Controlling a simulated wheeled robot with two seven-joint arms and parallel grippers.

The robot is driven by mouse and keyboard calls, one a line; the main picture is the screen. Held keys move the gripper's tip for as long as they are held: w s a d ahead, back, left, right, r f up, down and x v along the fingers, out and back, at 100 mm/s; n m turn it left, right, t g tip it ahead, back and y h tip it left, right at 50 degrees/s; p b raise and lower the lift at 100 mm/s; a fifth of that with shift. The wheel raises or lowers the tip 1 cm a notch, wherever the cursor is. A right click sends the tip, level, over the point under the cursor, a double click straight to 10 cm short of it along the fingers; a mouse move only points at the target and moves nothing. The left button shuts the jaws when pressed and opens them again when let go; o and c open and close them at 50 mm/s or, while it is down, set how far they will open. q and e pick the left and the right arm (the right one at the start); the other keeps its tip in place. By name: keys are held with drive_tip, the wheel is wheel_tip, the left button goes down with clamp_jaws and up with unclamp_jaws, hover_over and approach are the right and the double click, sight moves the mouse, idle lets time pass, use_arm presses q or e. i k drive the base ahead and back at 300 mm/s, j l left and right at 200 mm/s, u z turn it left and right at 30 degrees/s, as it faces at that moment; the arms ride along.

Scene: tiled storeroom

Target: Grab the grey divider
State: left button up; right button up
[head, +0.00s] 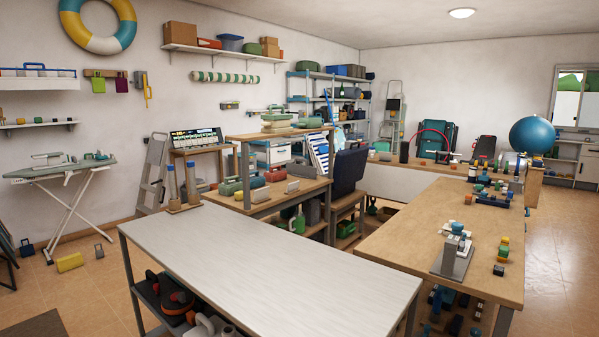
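I cannot tell for sure which thing is the grey divider. One candidate is a grey stand with upright parts on a flat plate (453,262), on the wooden table at the right. Another is a small grey upright piece (293,187) on the middle wooden bench, beside red and green boxes. A small grey piece (99,250) also stands on the floor at the left, near a yellow block. Neither of my grippers shows in the head view.
A long bare white-topped table (270,260) fills the foreground, with tools on its lower shelf. The wooden table (400,230) at the right holds several small coloured pieces. An ironing board (62,170) stands at the left. Tiled floor is open at the far right and left.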

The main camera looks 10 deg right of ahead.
sight(307, 171)
drive_tip(key=i+j+u, duration=0.65)
drive_tip(key=i, duration=0.4)
drive_tip(key=i+j+u, duration=0.3)
drive_tip(key=i, duration=0.25)
drive_tip(key=i+l+u, duration=0.1)
drive_tip(key=i+u, duration=0.2)
drive_tip(key=i, duration=2.3)
drive_tip(key=i+z, duration=0.25)
drive_tip(key=i, duration=0.45)
drive_tip(key=i+j+z, duration=0.3)
drive_tip(key=i, duration=0.4)
drive_tip(key=i+l+z, duration=0.15)
drive_tip(key=i+z, duration=0.2)
drive_tip(key=z, duration=0.15)
drive_tip(key=i+z, duration=0.3)
drive_tip(key=z, duration=0.2)
drive_tip(key=i+z, duration=0.45)
drive_tip(key=i+l+z, duration=0.1)
drive_tip(key=i+z, duration=0.25)
drive_tip(key=i, duration=0.25)
drive_tip(key=i+z, duration=0.3)
drive_tip(key=i, duration=0.35)
drive_tip(key=i+z, duration=0.15)
drive_tip(key=i, duration=0.65)
drive_tip(key=i+j+z, duration=0.15)
drive_tip(key=i, duration=0.6)
